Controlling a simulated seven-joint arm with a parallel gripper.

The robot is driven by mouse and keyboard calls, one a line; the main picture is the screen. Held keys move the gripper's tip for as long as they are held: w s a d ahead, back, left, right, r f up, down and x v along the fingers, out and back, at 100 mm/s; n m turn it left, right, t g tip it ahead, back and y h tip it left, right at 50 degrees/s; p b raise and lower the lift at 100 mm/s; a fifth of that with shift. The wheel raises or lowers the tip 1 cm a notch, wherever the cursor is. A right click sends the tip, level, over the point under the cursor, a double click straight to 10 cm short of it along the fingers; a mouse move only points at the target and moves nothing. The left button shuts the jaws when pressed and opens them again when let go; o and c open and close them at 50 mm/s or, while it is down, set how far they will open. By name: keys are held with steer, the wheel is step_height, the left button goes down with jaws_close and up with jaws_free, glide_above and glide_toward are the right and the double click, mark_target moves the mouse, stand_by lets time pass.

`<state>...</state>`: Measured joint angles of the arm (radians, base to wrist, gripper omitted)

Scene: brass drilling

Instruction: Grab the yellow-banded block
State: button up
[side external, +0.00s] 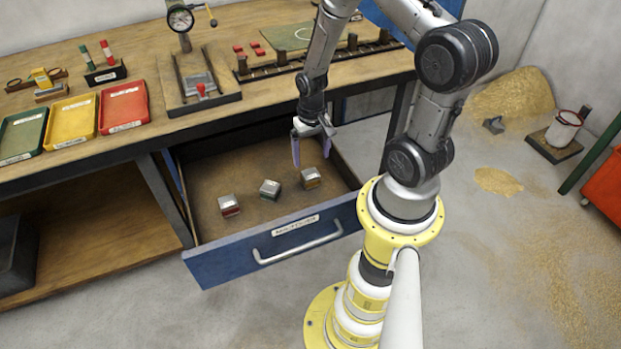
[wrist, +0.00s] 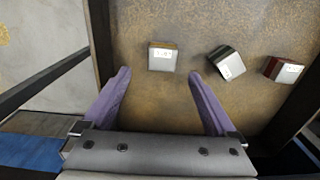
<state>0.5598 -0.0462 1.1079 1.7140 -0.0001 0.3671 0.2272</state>
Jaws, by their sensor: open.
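The yellow-banded block (side external: 311,178) lies in the open drawer, the rightmost of three small metal blocks in the side view. In the wrist view the yellow-banded block (wrist: 162,57) is the left one, just beyond and between my fingertips. A green-banded block (side external: 270,189) sits in the middle, turned at an angle in the wrist view (wrist: 227,63). A red-banded block (side external: 229,205) is at the left in the side view and at the right in the wrist view (wrist: 284,69). My gripper (side external: 311,150) is open and empty, above and behind the yellow-banded block.
The blue drawer (side external: 235,256) is pulled out from under the workbench, and its walls stand around the blocks. Green, yellow and red trays (side external: 72,122) stand on the bench at the left. Much of the drawer floor is bare.

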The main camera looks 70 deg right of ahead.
mark_target(310, 173)
step_height(310, 173, down, 8)
steer(key=shift+w+a+f, duration=0.1)
steer(key=shift+a+f, duration=0.05)
stand_by(0.4)
jaws_close()
stand_by(0.3)
